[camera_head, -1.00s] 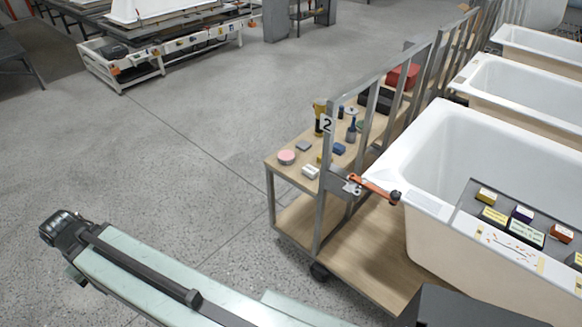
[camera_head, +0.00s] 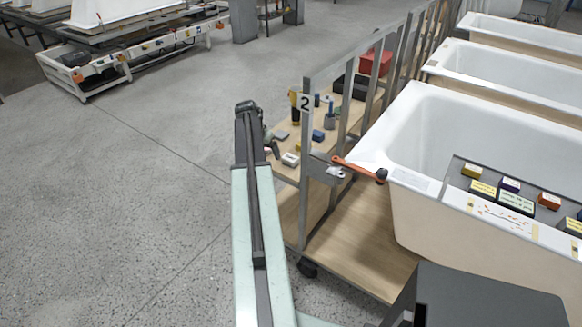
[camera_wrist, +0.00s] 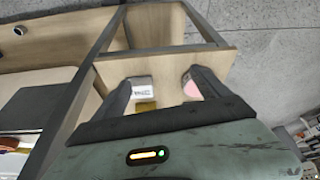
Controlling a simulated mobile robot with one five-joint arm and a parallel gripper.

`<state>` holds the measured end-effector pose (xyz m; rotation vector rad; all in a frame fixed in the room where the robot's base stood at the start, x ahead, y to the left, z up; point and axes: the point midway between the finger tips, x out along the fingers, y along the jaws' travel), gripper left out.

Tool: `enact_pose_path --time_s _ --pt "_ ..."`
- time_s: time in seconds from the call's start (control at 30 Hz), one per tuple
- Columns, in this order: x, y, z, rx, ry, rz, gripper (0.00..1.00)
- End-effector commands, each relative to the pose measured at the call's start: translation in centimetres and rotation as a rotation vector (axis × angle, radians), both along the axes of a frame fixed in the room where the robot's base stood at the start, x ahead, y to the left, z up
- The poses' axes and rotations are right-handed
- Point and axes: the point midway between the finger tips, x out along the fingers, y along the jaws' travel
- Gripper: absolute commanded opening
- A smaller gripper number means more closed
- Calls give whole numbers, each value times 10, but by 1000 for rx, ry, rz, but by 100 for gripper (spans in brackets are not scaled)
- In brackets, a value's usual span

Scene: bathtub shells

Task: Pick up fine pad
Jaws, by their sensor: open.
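No label I can read marks the fine pad, so I cannot tell which item it is. Pad-like items lie on the cart's wooden top shelf (camera_wrist: 165,66): a round pink disc (camera_wrist: 190,88), a white block with dark print (camera_wrist: 142,87) and a flat grey piece (camera_head: 282,135). The white block also shows in the head view (camera_head: 290,159). My gripper (camera_wrist: 163,82) is open and empty above the shelf edge. The pink disc is partly covered by its right finger, and the white block is near the left finger. In the head view my gripper (camera_head: 271,143) hides the disc.
A yellow piece (camera_head: 301,147), a blue block (camera_head: 318,135) and bottles share the shelf. The cart's metal upright frame (camera_head: 306,180) stands close on the right. A bathtub (camera_head: 405,120) carries a grey tray (camera_head: 452,180) with labelled blocks. Floor to the left is free.

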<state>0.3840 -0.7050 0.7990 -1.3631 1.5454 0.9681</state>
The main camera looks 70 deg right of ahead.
Motion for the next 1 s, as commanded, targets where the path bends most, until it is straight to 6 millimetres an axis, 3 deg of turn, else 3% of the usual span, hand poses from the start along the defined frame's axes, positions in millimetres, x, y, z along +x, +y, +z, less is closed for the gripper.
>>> enact_pose_path --time_s 0.03,0.1,0.2,0.33,0.53,0.73,1.0 --pt "-26 -25 -6 -13 -6 -59 85" --pt "-51 -44 -7 -28 -10 -115 85" --pt "-68 -54 -6 -37 -14 -150 85" --pt "-69 -55 -9 -38 -14 -154 85" --pt "-70 -63 -33 -38 -14 -151 85" --pt "-71 -65 -37 -37 -14 -150 85" --pt "-75 -81 -79 -37 -14 -147 85"
